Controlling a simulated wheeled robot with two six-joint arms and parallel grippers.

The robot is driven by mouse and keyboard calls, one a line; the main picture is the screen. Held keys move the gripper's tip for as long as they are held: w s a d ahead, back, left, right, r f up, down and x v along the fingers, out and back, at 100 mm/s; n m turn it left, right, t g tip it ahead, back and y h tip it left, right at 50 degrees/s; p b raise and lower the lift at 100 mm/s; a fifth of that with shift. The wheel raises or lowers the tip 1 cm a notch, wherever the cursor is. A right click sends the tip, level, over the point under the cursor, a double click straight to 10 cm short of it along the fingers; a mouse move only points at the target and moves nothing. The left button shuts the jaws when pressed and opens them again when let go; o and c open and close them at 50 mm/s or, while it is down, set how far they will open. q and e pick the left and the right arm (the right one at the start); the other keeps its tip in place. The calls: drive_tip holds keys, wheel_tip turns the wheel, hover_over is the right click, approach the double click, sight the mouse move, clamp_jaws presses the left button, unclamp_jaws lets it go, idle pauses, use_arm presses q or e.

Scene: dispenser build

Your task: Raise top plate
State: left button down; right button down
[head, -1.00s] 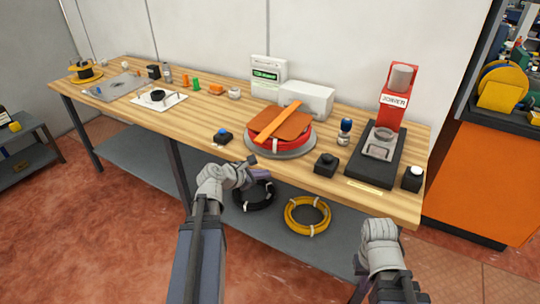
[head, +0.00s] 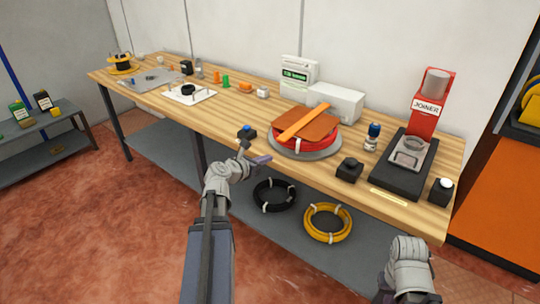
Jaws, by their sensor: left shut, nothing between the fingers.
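A brown-orange round plate (head: 322,133), taken as the top plate, lies on a red ring (head: 293,141) on a grey round base (head: 285,148) at the bench's front edge. An orange bar (head: 303,122) lies across the plate. My left gripper (head: 254,153) is shut and empty, in front of the bench edge, left of the round base and apart from it. It appears just below a small black box with a blue button (head: 247,132). My right forearm and wrist show at the lower right; that gripper's fingers do not show.
Right of the plate on the wooden bench (head: 225,114) are a blue-topped tool (head: 373,131), a black button box (head: 349,168) and a red joiner (head: 430,105). A white box (head: 335,102) stands behind it. Black (head: 274,195) and yellow coils (head: 327,222) lie on the lower shelf.

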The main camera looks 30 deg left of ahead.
use_arm(q)
drive_tip(key=b+x, duration=0.3)
drive_tip(key=x, duration=0.6)
drive_tip(key=shift+f, duration=0.2)
drive_tip(key=r+p, duration=0.3)
drive_tip(key=shift+s+r, duration=0.1)
drive_tip(key=shift+s, duration=0.2)
drive_tip(key=shift+r+p, duration=0.65)
drive_tip(key=shift+p, duration=0.2)
